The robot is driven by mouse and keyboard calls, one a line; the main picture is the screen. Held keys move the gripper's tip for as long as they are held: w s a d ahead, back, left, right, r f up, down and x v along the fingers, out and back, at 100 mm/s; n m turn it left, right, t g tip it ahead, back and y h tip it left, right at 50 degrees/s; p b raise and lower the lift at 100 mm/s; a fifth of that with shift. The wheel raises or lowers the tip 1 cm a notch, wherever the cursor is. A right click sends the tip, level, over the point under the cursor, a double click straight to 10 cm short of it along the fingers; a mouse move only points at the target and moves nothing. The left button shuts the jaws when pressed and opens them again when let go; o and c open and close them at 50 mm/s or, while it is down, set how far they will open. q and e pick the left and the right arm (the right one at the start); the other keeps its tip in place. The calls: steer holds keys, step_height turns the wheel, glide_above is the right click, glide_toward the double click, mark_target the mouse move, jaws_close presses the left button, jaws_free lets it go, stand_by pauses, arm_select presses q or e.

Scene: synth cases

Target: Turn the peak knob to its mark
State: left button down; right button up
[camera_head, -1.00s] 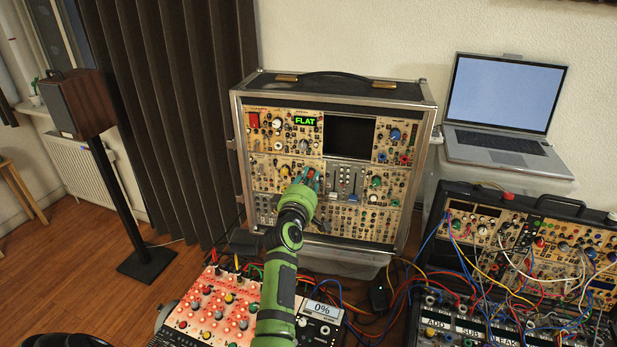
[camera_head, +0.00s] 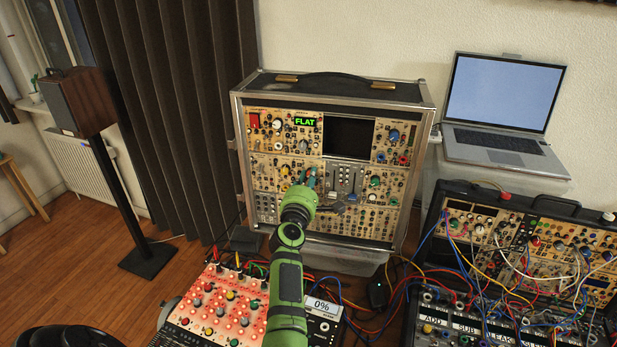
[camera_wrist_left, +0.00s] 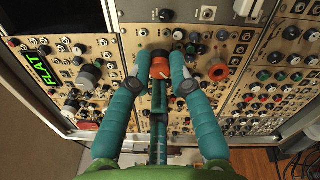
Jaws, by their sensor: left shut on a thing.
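The tan synth panel (camera_head: 270,175) stands upright in a metal-edged case, and its green display (camera_head: 305,121) reads FLAT. The same display shows in the left wrist view (camera_wrist_left: 38,67). My left gripper (camera_head: 308,178) is at the middle of this panel. In the left wrist view its two teal fingers (camera_wrist_left: 160,70) are shut on an orange knob (camera_wrist_left: 160,66), one on each side. I cannot read a label or mark beside this knob; the fingers and panel detail crowd it. My right gripper is not in view.
Sliders (camera_head: 345,187) and several other knobs sit close to the gripper. In front are a lit red-button panel (camera_head: 205,310) and a small display (camera_head: 322,306) reading 0%. A cabled synth case (camera_head: 530,240) and a laptop (camera_head: 505,105) are to the right.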

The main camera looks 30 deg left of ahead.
arm_select(q)
steer(key=shift+n, duration=0.6)
steer(key=c, duration=1.1)
jaws_free()
steer(key=shift+c, duration=0.2)
